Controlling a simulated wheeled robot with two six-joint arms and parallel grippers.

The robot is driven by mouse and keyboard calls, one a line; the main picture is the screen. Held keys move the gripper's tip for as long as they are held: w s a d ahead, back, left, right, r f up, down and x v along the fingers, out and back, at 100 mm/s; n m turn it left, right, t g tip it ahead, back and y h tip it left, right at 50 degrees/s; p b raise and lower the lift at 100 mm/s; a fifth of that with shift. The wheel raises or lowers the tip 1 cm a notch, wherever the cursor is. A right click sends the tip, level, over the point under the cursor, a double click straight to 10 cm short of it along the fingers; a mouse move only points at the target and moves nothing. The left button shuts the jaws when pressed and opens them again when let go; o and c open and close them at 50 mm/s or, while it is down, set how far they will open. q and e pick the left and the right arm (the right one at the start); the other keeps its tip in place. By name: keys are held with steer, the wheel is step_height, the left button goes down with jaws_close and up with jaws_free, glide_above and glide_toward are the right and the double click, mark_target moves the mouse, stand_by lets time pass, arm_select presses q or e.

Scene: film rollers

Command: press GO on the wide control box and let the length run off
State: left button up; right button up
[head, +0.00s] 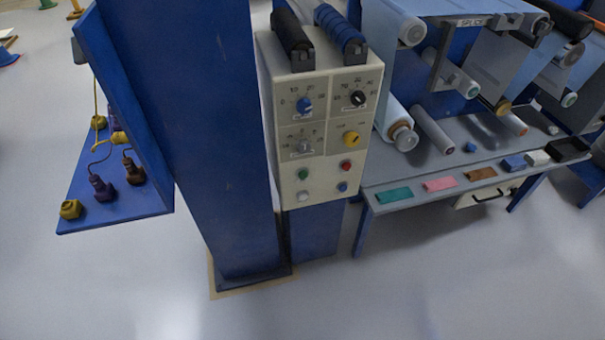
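The wide control box (318,135) is beige and is mounted beside a broad blue column, right of the picture's middle. Its face has a blue knob (305,104), a black knob (357,98), a grey knob (302,146) and a yellow knob (351,138). Below them are a green button (303,174), a red button (346,166), a pale button (303,196) and a blue button (343,187). The labels are too small to read, so I cannot tell which button is GO. Neither of my grippers is in view.
The blue column (215,140) stands left of the box. A blue shelf (135,203) holds dark and yellow plugs. At right, a grey bench (420,175) carries film rollers and coloured pieces. Two rollers (340,30) sit atop the box. The floor in front is clear.

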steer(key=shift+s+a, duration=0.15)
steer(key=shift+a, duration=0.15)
